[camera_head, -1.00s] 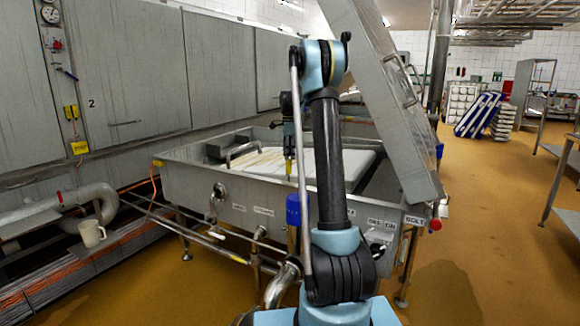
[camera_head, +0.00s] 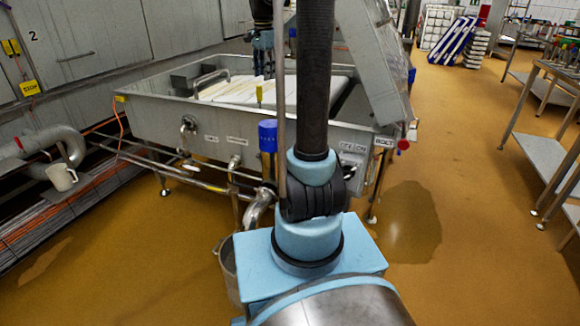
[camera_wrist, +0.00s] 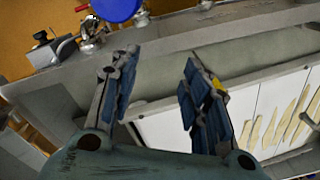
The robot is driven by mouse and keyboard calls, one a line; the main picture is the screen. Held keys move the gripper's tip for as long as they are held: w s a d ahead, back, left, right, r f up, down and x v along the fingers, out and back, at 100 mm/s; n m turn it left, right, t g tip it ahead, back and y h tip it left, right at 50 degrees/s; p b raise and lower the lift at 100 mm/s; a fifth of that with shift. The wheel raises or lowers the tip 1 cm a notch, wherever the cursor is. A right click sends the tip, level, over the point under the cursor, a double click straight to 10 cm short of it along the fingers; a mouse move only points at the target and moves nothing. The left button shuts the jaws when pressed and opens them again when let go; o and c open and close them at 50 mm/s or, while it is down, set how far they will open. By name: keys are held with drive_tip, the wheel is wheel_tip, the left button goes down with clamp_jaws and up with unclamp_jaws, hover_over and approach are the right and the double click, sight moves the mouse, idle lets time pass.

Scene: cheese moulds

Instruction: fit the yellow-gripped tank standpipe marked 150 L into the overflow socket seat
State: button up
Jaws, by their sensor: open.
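My gripper (camera_head: 262,66) is over the vat (camera_head: 185,148), partly hidden by my arm in the head view. In the wrist view my gripper (camera_wrist: 163,88) has its two blue-padded fingers apart with nothing clearly between them. A small yellow upright piece (camera_head: 259,92) shows just below the gripper in the head view. A yellow bit (camera_wrist: 216,83) shows beside the right finger in the wrist view. I cannot tell whether this is the standpipe's grip, and no 150 L mark is readable. I cannot make out the overflow socket seat.
White slabs (camera_head: 225,90) lie in the vat. A blue cylinder (camera_head: 267,135) stands at its front. A metal table (camera_head: 562,80) at right bears several items with coloured tops. The floor between vat and table is clear, with a dark wet patch (camera_head: 412,225).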

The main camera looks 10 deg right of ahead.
drive_tip(key=s+f+n, duration=0.2)
drive_tip(key=s+n, duration=0.1)
drive_tip(key=s, duration=0.8)
drive_tip(key=s+f+n, duration=0.3)
drive_tip(key=s, duration=0.8)
drive_tip(key=s+f+n+t, duration=0.1)
drive_tip(key=s+f+n, duration=0.5)
drive_tip(key=s+f, duration=0.8)
drive_tip(key=s, duration=0.3)
drive_tip(key=shift+d+f+n+t, duration=0.25)
drive_tip(key=shift+d+n+t, duration=0.05)
drive_tip(key=shift+d+n, duration=0.1)
drive_tip(key=shift+w+f, duration=0.2)
drive_tip(key=shift+w, duration=0.25)
